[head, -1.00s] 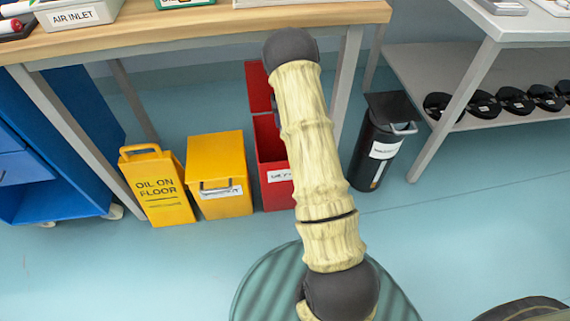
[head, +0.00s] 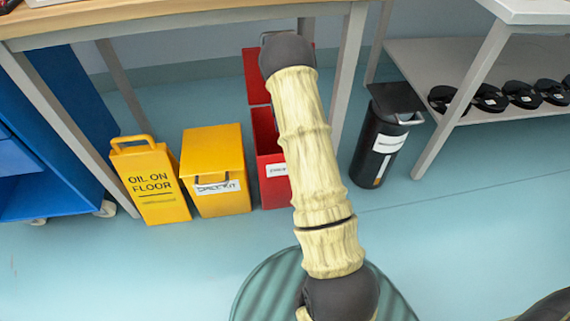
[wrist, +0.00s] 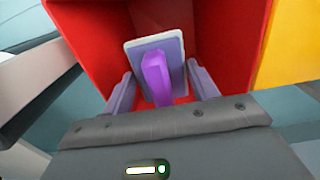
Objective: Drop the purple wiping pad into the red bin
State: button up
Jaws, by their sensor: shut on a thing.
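The purple wiping pad (wrist: 156,72) shows in the wrist view, with a pale flat plate and a purple handle. My gripper (wrist: 158,86) is shut on it, one finger on each side. The pad is held at the mouth of the open red bin (wrist: 232,38), with red walls around it; its height against the rim is hard to tell. In the head view the red bin (head: 265,130) stands on the floor under the table, its lid raised behind it. There my arm covers its right part and hides the gripper and the pad.
A yellow spill kit bin (head: 214,170) stands just left of the red bin, beside a yellow floor sign (head: 150,182). A black bin (head: 384,135) stands to the right. The wooden table (head: 170,22) is above, with its leg (head: 350,75) close by. The floor in front is clear.

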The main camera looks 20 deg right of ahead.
jog(key=o, duration=1)
jog(key=shift+c, duration=0.2)
notch_tip(320, 180, up, 8)
jog(key=p, duration=0.4)
jog(key=shift+f, duration=0.2)
jog(key=shift+w, duration=0.1)
